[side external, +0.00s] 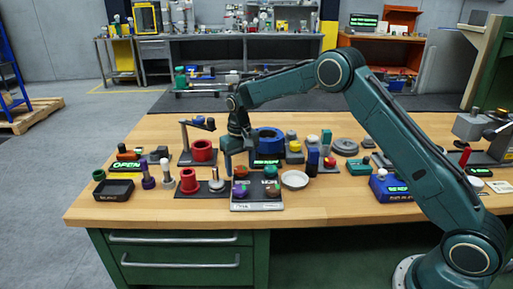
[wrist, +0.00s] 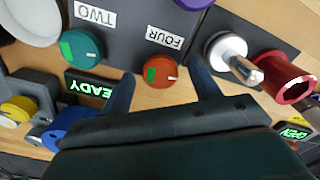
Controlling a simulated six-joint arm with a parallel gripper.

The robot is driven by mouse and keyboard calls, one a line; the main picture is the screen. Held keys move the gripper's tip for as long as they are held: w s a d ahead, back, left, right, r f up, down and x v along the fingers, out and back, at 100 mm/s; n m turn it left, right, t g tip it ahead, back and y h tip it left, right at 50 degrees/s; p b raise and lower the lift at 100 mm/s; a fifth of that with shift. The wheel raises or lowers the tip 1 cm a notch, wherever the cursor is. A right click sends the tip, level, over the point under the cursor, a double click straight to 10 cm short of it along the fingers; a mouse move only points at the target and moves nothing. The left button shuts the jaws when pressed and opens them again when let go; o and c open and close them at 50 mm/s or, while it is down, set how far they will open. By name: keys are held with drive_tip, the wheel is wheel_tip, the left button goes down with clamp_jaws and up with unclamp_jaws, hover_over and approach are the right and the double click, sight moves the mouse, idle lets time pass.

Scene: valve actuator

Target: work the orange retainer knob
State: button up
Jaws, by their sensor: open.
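The orange retainer knob (wrist: 165,66) is a round knob with a green mark on its face. In the wrist view it sits at the edge of the dark control panel (wrist: 130,48), below the FOUR label. In the side view the orange knob (side external: 240,171) is at the panel's back left. My gripper (side external: 239,160) is above and just behind it. In the wrist view my gripper (wrist: 162,84) has its fingers spread, one to each side of the knob, with nothing between them clearly touched. Contact with the knob cannot be told.
A teal knob (wrist: 81,46) sits beside the orange one, near the TWO label. A READY display (wrist: 88,87) is close to one finger. A metal post (wrist: 236,60) and red flanged spool (wrist: 288,78) stand on the other side. A white dish (side external: 295,180) lies right of the panel.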

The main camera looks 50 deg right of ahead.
sight(241, 168)
wheel_tip(241, 168, up, 14)
drive_tip(key=shift+f, duration=0.15)
idle(0.5)
idle(0.3)
drive_tip(key=s+a+r+n+t, duration=0.1)
drive_tip(key=s+r, duration=0.5)
drive_tip(key=s, duration=0.3)
drive_tip(key=s+r+t, duration=0.2)
drive_tip(key=s+r, duration=0.4)
drive_tip(key=s, duration=0.3)
drive_tip(key=s+f+t, duration=0.1)
drive_tip(key=s+f, duration=0.1)
drive_tip(key=s, duration=0.9)
drive_tip(key=s+f+n+t, duration=0.1)
drive_tip(key=s+f, duration=0.2)
drive_tip(key=s, duration=0.8)
drive_tip(key=shift+a+f+n+t, duration=0.2)
drive_tip(key=shift+a+n+t, duration=0.1)
drive_tip(key=shift+a, duration=0.05)
